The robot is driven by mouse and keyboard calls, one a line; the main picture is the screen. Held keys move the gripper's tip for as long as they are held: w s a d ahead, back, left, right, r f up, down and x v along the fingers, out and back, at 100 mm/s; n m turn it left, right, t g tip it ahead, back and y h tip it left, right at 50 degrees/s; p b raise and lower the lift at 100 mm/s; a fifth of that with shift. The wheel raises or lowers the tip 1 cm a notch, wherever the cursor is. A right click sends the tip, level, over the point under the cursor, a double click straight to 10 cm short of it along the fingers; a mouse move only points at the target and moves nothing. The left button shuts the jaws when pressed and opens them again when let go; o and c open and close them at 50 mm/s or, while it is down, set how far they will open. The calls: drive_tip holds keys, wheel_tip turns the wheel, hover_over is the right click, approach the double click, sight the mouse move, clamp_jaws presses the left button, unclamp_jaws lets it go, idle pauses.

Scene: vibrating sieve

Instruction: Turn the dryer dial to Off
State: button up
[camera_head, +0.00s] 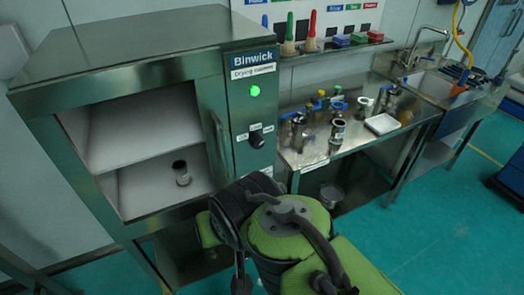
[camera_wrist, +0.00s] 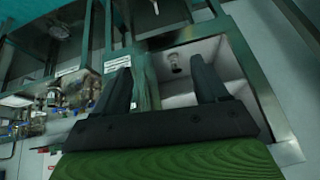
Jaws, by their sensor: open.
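The dryer (camera_head: 120,62) is a steel cabinet labelled "Binwick" and "Drying chamber", at the left in the head view. Its control panel carries a lit green lamp (camera_head: 254,91) and, below it, a black dial (camera_head: 257,139). Small white labels surround the dial; they are too small to read, and I cannot tell its setting. In the wrist view my gripper (camera_wrist: 160,78) is open with nothing between its dark fingers, facing the cabinet's open front. I cannot make out the dial there. In the head view my arm is below the panel and its fingers are hidden.
A metal cup (camera_head: 181,173) stands inside the open chamber; it also shows in the wrist view (camera_wrist: 174,63). A steel bench (camera_head: 335,150) with several metal fittings and a white tray (camera_head: 382,124) is to the right.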

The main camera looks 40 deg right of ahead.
drive_tip(key=w+d+f+m+b, duration=0.4)
drive_tip(key=w+f+m+b, duration=0.3)
drive_tip(key=f, duration=0.3)
drive_tip(key=m+t+h+b, duration=0.4)
drive_tip(key=m+t, duration=0.8)
drive_tip(key=m, duration=2.2)
approach(259, 145)
drive_tip(key=shift+g, duration=0.3)
drive_tip(key=p+x, duration=0.1)
drive_tip(key=x, duration=0.2)
drive_tip(key=p+x, duration=0.3)
drive_tip(key=x, duration=0.2)
drive_tip(key=shift+w+r, duration=0.25)
drive_tip(key=shift+w, duration=0.05)
